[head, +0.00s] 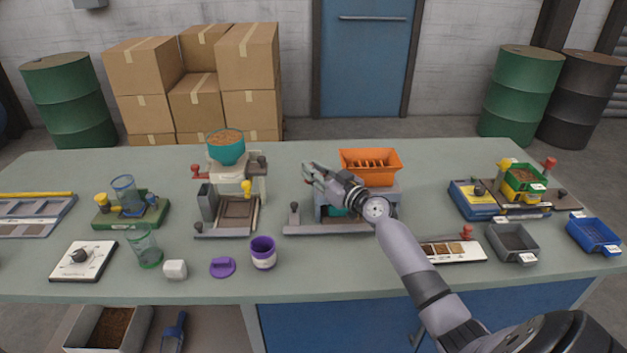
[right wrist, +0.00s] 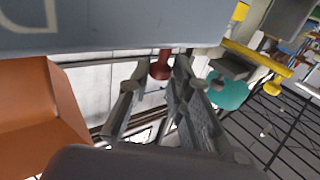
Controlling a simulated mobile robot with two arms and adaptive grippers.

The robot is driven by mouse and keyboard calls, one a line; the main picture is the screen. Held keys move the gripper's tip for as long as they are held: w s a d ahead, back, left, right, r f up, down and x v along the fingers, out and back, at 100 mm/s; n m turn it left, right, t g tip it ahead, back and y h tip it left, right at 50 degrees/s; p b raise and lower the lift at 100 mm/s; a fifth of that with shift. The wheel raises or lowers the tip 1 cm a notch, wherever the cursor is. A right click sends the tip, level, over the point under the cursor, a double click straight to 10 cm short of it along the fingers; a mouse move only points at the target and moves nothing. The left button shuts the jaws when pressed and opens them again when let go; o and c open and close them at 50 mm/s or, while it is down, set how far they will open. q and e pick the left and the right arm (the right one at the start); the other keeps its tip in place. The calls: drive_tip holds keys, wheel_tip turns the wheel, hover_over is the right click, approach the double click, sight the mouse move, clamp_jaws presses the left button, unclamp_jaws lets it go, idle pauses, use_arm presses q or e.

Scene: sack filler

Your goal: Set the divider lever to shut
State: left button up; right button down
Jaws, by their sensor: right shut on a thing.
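The divider with its orange hopper (head: 371,163) stands on the bench, right of centre in the head view. The hopper's orange side (right wrist: 40,105) also shows at the left of the right wrist view. My right gripper (head: 309,171) reaches to the left side of this machine, at about hopper height. In the right wrist view, a dark red lever knob (right wrist: 160,66) sits between the fingertips of my right gripper (right wrist: 158,80), which is shut on it. In the head view the gripper hides the knob, and my forearm covers part of the machine's front. My left gripper is not in view.
Left of the divider stands a filler with a teal bowl (head: 226,150) and a yellow knob. A purple cup (head: 263,253), a white block (head: 175,269) and a green-based beaker (head: 146,248) stand near the front. Grey (head: 513,242) and blue bins (head: 594,235) are at right.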

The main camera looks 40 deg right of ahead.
idle(0.3)
drive_tip(key=c, duration=1.4)
unclamp_jaws()
drive_tip(key=shift+c, duration=0.2)
drive_tip(key=shift+s, duration=0.1)
drive_tip(key=s+d, duration=0.1)
drive_tip(key=s, duration=1.1)
drive_tip(key=shift+d, duration=0.15)
drive_tip(key=shift+w, duration=0.1)
